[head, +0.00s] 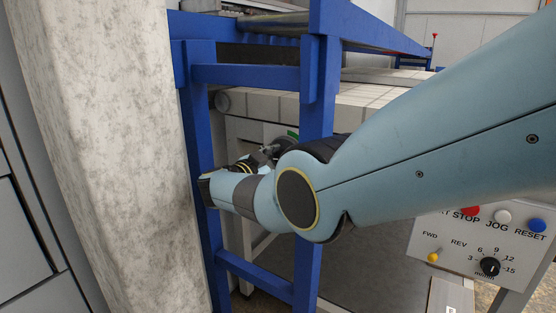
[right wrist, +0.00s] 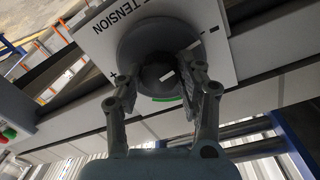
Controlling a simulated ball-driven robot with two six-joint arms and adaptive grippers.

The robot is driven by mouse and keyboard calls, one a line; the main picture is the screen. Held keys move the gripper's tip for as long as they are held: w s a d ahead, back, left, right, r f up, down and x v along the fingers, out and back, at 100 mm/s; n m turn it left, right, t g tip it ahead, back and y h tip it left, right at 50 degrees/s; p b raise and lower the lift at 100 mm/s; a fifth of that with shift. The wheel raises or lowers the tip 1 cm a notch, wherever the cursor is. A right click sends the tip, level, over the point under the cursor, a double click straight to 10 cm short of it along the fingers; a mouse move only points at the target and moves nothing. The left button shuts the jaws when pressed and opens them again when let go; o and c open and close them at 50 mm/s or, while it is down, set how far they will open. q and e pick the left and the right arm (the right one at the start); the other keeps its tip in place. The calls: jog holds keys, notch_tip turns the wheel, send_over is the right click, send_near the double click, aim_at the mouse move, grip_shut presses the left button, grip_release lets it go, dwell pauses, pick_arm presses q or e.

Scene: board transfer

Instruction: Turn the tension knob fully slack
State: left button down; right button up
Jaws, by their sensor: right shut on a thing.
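The tension knob (right wrist: 158,70) is dark and round, with a pale pointer mark, on a white panel (right wrist: 100,38) lettered TENSION. A plus sign and a minus sign flank it, and a green arc shows beside it. My right gripper (right wrist: 165,80) is shut on the knob, one finger on each side of it. In the head view my right arm reaches in from the right, and the gripper (head: 267,153) is small and partly hidden at the blue frame. The knob is hard to make out there. My left gripper is out of view.
Blue frame posts (head: 316,110) stand close around my right arm. A thick concrete pillar (head: 105,150) rises at the left. A control box (head: 475,245) with several buttons and a speed dial sits at the lower right, below my arm.

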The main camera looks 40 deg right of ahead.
jog(key=o, duration=0.7)
jog(key=shift+f, duration=0.1)
jog(key=o, duration=0.4)
jog(key=shift+a, duration=0.1)
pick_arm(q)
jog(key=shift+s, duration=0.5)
pick_arm(e)
jog(key=shift+o, duration=0.2)
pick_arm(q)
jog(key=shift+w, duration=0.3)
pick_arm(e)
jog(key=v, duration=0.7)
jog(key=shift+a, duration=0.15)
